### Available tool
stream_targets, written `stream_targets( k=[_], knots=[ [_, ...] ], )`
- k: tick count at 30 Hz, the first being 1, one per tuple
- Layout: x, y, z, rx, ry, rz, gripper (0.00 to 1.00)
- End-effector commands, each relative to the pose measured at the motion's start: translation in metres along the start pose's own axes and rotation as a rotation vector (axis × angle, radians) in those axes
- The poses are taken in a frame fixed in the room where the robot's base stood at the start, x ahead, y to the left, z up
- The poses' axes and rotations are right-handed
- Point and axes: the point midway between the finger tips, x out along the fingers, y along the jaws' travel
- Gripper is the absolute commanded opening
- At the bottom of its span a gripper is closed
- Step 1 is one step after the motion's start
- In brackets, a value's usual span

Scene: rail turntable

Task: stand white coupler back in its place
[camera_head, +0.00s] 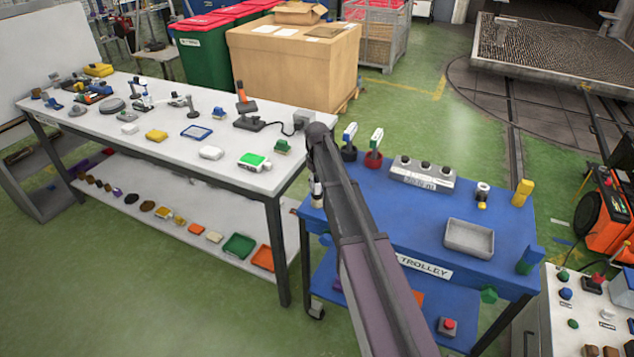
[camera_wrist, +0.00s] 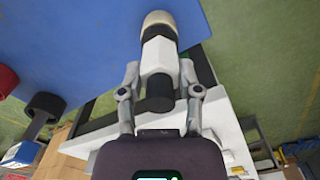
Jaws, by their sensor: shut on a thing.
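The white coupler (camera_wrist: 158,55) is in the wrist view, a white body with black bands and a cream rounded end. My gripper (camera_wrist: 160,75) is shut on it, one finger on each side. In the head view a small part of the held coupler (camera_head: 317,188) shows below my arm's end, by the left edge of the blue trolley (camera_head: 400,225). My arm hides most of the gripper there.
A red cup (camera_head: 373,159) and a black cup (camera_head: 349,154) hold upright tools near the trolley's back left. A grey tray (camera_head: 469,238), a yellow piece (camera_head: 522,192) and a small upright fitting (camera_head: 482,194) stand to the right. A crowded white table (camera_head: 175,150) is on the left.

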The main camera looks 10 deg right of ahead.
Motion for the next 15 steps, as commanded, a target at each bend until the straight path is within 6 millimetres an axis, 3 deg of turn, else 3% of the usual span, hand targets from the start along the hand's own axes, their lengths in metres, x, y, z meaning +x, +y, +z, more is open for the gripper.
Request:
stream_targets(
  k=[7,8,9,11,15],
  knots=[
    [0.0051,0.0,0.0,0.0,0.0,0.0,0.0],
    [0.0041,0.0,0.0,0.0,0.0,0.0,0.54],
    [0.0039,0.0,0.0,0.0,0.0,0.0,0.66],
    [0.0039,0.0,0.0,0.0,0.0,0.0,0.84],
    [0.0039,0.0,0.0,0.0,0.0,0.0,0.85]
  ],
)
